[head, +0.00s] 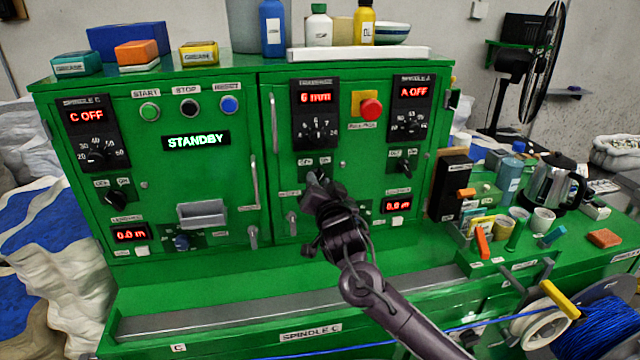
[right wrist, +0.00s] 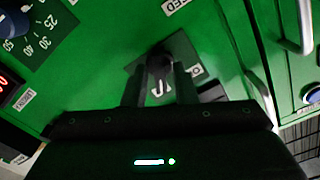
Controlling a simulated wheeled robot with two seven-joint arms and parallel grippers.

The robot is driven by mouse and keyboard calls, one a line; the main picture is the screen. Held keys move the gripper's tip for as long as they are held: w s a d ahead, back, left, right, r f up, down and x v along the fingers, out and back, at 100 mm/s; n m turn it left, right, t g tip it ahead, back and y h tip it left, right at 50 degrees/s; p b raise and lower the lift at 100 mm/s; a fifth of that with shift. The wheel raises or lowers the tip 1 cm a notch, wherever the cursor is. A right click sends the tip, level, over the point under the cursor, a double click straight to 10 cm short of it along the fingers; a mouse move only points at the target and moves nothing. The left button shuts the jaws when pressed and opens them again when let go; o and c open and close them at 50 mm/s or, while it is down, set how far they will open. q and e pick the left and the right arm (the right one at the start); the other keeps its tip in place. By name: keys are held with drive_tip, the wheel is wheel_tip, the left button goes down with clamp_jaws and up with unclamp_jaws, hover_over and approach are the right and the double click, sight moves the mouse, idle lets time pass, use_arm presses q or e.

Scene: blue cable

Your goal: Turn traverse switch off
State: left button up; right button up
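The traverse panel (head: 315,115) on the green cabinet shows a lit red "6 mm" display. Below it is the traverse switch, a small black knob on a dark green plate, mostly hidden by my right gripper (head: 316,180) in the head view. In the right wrist view the switch knob (right wrist: 160,62) sits between the fingertips of my right gripper (right wrist: 160,78). The fingers are close together, about a knob's width apart, and appear to touch its sides. The switch's exact angle is hard to read. My left gripper is not in view.
A similar switch (head: 116,198) is on the left door and another (head: 405,168) at right. Door handles (head: 273,125) stick out beside the traverse panel. The status display (head: 196,141) reads "STANDBY". A blue cable spool (head: 608,325) stands at lower right.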

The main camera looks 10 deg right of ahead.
clamp_jaws()
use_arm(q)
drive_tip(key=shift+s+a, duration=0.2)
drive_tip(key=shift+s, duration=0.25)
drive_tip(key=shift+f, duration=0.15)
use_arm(e)
drive_tip(key=shift+n, duration=0.4)
drive_tip(key=n, duration=0.4)
drive_tip(key=shift+n, duration=0.4)
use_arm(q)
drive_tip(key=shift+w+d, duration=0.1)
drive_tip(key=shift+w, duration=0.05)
use_arm(e)
drive_tip(key=n, duration=0.6)
drive_tip(key=shift+n, duration=0.3)
drive_tip(key=shift+o, duration=1.2)
unclamp_jaws()
